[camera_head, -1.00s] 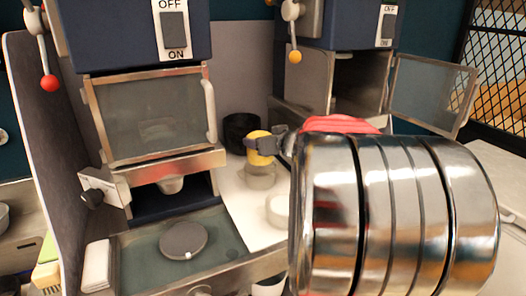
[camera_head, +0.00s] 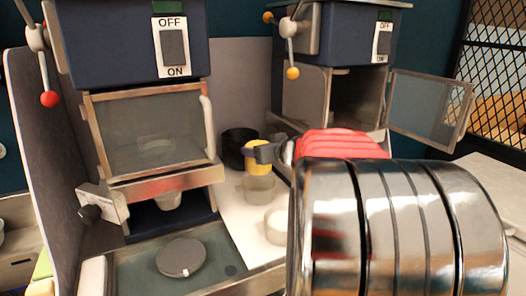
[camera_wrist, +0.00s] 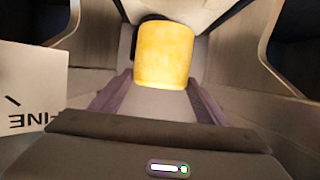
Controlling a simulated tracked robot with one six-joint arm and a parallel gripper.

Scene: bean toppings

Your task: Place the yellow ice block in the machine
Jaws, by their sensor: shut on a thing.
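The yellow ice block (camera_head: 256,157) is a short cylinder. In the wrist view the yellow ice block (camera_wrist: 164,55) sits between the fingers at the top middle. The right machine (camera_head: 335,100) has its glass door swung open to the right and an empty-looking chamber. The left machine (camera_head: 150,130) has its glass door closed. My arm hides part of the counter and the lower part of the right machine.
A clear cup (camera_head: 259,188) and a white round dish (camera_head: 277,226) stand on the white counter below my gripper. A black bowl (camera_head: 238,148) is behind the block. The open door (camera_head: 428,106) sticks out at the right. A grey disc (camera_head: 182,257) lies on the left machine's tray.

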